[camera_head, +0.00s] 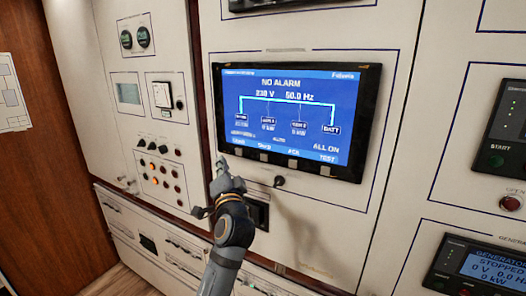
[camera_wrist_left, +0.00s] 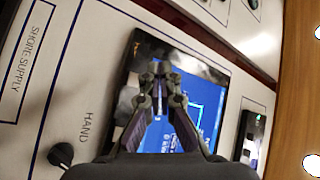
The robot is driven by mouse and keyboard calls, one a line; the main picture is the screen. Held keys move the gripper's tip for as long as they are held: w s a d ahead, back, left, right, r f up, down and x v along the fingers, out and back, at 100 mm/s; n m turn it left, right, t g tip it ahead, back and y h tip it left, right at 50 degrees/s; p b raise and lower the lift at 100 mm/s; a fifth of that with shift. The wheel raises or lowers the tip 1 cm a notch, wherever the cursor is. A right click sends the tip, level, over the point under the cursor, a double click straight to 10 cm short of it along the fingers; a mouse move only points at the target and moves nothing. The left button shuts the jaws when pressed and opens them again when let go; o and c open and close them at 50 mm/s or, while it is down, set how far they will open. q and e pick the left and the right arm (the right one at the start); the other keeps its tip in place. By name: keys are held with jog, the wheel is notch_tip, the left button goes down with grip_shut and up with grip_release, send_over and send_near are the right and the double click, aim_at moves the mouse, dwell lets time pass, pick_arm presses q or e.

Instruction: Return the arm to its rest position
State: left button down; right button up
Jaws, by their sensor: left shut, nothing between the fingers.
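My left gripper (camera_head: 222,168) is raised in front of the switchboard, just below the lower left corner of the display screen (camera_head: 290,110). Its fingers are shut with nothing between them. In the left wrist view the closed fingertips (camera_wrist_left: 160,78) overlap the blue screen (camera_wrist_left: 197,95). Whether they touch the panel cannot be told. My left arm (camera_head: 228,245) comes up from the bottom of the head view and hides part of a black switch (camera_head: 260,212) on the panel. My right gripper is not in view.
The screen reads NO ALARM, 230 V and 50.0 Hz. A small black knob (camera_head: 279,181) sits below it. Lamps and buttons (camera_head: 160,168) are on the left panel. A generator controller (camera_head: 480,268) reading STOPPED is at the lower right. A brown wooden wall (camera_head: 45,150) stands at far left.

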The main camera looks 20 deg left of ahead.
pick_arm(q)
jog(key=s+d+f+n+g+h, duration=0.1)
jog(key=s+f+g+h, duration=0.25)
jog(key=f, duration=0.75)
jog(key=s+d+f+g+h, duration=0.2)
jog(key=s+f+h, duration=0.15)
jog(key=f, duration=0.85)
jog(key=s+d+f+n+g+h, duration=0.1)
jog(key=s+d+f+g+h, duration=0.25)
jog(key=s+f, duration=0.5)
jog(key=s+d+f+n+g+h, duration=0.1)
jog(key=s+d+f+g+h, duration=0.15)
jog(key=s+d+f, duration=0.55)
jog(key=s+a+f+g+b, duration=0.1)
jog(key=s+a+f, duration=0.1)
jog(key=f, duration=0.7)
jog(key=s+a+f, duration=0.1)
jog(key=s+f, duration=0.1)
jog(key=f, duration=0.7)
jog(key=s+a+f+g+b, duration=0.1)
jog(key=s+a+f, duration=0.1)
jog(key=f, duration=0.8)
jog(key=s+a+f+g+b, duration=0.1)
jog(key=s+f, duration=1.5)
jog(key=s, duration=0.2)
jog(key=shift+f+y, duration=0.3)
jog(key=shift+f, duration=0.1)
